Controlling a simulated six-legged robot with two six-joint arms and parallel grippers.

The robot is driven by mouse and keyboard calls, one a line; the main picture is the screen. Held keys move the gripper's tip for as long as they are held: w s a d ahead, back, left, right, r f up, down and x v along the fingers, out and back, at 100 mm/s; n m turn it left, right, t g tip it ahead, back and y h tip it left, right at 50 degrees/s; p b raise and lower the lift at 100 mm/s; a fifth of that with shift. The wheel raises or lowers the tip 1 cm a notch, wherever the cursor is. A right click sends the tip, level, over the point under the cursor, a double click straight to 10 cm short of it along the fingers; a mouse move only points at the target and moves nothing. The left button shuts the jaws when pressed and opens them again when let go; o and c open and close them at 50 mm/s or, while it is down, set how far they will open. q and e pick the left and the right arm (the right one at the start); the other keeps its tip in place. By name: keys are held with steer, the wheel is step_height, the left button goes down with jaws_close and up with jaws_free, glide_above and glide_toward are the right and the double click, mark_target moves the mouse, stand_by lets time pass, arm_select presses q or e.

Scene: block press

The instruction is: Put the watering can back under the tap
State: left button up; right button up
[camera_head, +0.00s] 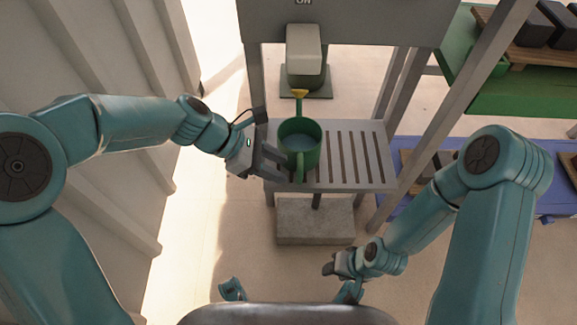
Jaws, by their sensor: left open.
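The green watering can (312,158) stands upright on the left part of a grey slatted shelf (365,160). Its spout with a yellow tip points away from me, and its handle is on the near side. The inside looks blue-grey; I cannot tell if that is water. My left gripper (273,162) is open at the can's left near side, with its fingers close to the handle. I cannot tell whether they touch it. My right gripper (335,265) hangs low in front of the shelf, away from the can; its jaws are unclear. I cannot make out a tap.
A grey panel marked "ON" (345,22) spans above the shelf on metal posts. A pale and green block-shaped part (304,50) is behind the can. A grey block (315,220) lies below the shelf. Green and blue tables stand right, a ribbed wall left. The shelf's right side is bare.

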arm_select(q)
steer(key=p+v, duration=0.2)
steer(key=v, duration=0.5)
steer(key=s+a+f+m+y, duration=0.2)
steer(key=s+f+m, duration=0.1)
steer(key=f, duration=0.7)
steer(key=s+a+f+m+y, duration=0.2)
steer(key=s+f+m, duration=0.1)
steer(key=f, duration=0.6)
steer(key=s+f+m+y, duration=0.1)
steer(key=s+f+m, duration=0.8)
steer(key=s+m, duration=0.1)
steer(key=shift+s+d, duration=0.15)
steer(key=shift+s, duration=0.1)
step_height(320, 180, up, 26)
steer(key=p, duration=2.6)
steer(key=shift+r, duration=0.25)
